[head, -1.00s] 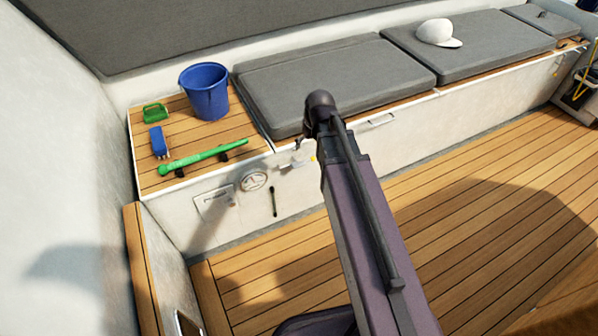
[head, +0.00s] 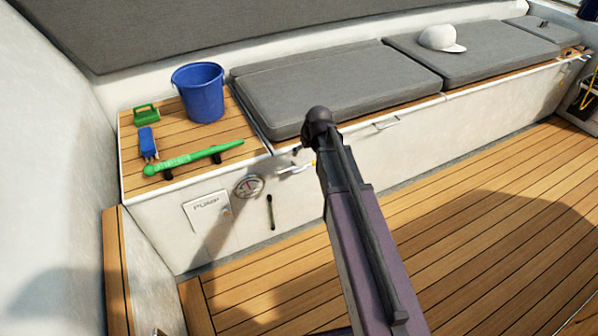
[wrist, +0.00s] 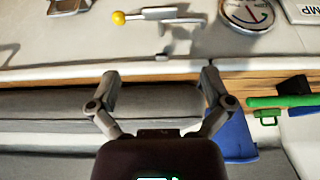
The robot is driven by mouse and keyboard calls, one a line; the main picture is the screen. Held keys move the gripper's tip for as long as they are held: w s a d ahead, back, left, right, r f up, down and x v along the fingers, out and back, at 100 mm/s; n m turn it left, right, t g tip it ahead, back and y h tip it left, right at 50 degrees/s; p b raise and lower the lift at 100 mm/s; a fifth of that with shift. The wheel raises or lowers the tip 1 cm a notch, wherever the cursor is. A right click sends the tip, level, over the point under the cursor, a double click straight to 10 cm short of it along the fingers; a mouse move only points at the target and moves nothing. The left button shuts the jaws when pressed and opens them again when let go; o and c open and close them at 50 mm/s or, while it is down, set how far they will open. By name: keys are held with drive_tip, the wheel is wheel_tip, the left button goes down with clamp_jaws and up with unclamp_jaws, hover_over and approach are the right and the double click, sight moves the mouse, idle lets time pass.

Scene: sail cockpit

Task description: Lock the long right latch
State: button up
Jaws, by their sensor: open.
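A metal latch bar with a yellow knob (wrist: 118,18) is on the white locker front, at the top of the wrist view, which looks upside down. In the head view this latch (head: 297,168) shows just left of my arm, partly hidden. A second metal fitting (wrist: 68,6) is at the top left of the wrist view, cut by the edge; a fitting (head: 387,123) also shows right of my arm in the head view. My gripper (wrist: 159,78) is open and empty, over the bench edge and apart from the latch. My arm mostly hides it in the head view.
A round gauge (head: 249,187) and pump panel (head: 207,212) are left of the latch. Grey cushions (head: 335,85) line the bench. The deck is clear.

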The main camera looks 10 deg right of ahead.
sight(299, 168)
drive_tip(key=shift+f, duration=0.1)
idle(0.3)
drive_tip(key=b+x, duration=1.2)
drive_tip(key=x, duration=0.1)
drive_tip(key=shift+w+f+b, duration=0.2)
drive_tip(key=shift+b, duration=0.15)
idle(0.4)
drive_tip(key=c, duration=1.3)
drive_tip(key=shift+d+r, duration=0.1)
